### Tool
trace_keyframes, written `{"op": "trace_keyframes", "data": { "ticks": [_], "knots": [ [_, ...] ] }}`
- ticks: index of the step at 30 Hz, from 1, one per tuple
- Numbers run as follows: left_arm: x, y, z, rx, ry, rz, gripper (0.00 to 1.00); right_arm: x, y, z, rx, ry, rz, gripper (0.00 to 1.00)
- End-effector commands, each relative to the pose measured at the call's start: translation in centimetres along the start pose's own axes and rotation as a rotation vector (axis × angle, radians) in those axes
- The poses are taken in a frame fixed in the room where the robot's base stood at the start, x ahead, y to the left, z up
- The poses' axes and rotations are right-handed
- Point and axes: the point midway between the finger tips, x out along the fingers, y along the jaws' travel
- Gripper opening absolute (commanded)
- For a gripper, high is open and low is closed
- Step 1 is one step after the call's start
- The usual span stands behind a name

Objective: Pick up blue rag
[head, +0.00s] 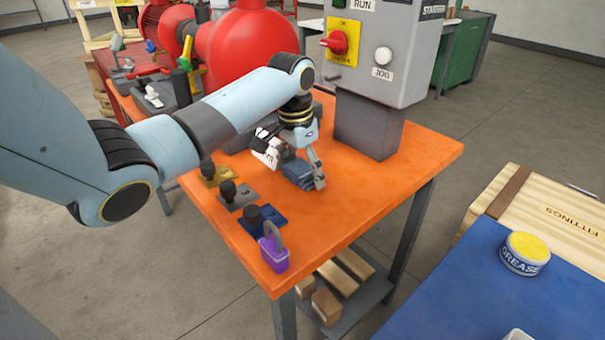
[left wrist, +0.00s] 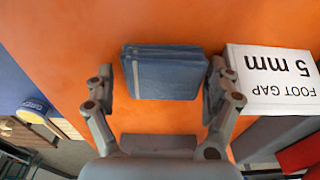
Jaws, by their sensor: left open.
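The blue rag (head: 298,171) lies folded on the orange table top (head: 372,192), below and between the fingers of my left gripper (head: 293,172). In the left wrist view the rag (left wrist: 163,72) is a blue folded block with a pale stripe. My left gripper (left wrist: 163,90) is open there, with one finger on each side of the rag. The right finger appears very close to the rag's edge; whether it touches I cannot tell. My right gripper is not in view.
A white "FOOT GAP 5 mm" block (left wrist: 275,80) stands close beside the right finger. A grey control box (head: 375,50) stands behind the rag. A purple padlock (head: 273,252) and dark-knobbed plates (head: 238,195) are along the left edge. The table's front right is clear.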

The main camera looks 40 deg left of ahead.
Motion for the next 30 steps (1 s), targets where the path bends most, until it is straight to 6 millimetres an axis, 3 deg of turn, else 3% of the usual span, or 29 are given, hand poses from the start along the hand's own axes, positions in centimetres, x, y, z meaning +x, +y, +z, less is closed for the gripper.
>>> {"op": "trace_keyframes", "data": {
  "ticks": [2,12,22,29,30],
  "knots": [
    [0.0,0.0,0.0,0.0,0.0,0.0,0.88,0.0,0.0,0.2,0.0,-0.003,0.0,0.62],
    [-0.1,0.0,0.0,0.0,0.001,0.0,0.44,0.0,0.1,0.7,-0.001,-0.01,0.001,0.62],
    [-0.8,0.0,-0.2,0.0,0.003,0.0,0.44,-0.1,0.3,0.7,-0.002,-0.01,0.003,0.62],
    [-4.4,-0.1,-0.6,0.0,0.004,-0.002,0.44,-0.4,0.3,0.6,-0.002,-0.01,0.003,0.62],
    [-4.7,0.9,-0.5,0.003,0.004,0.003,0.44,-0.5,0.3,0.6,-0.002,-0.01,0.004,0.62]
  ]
}}
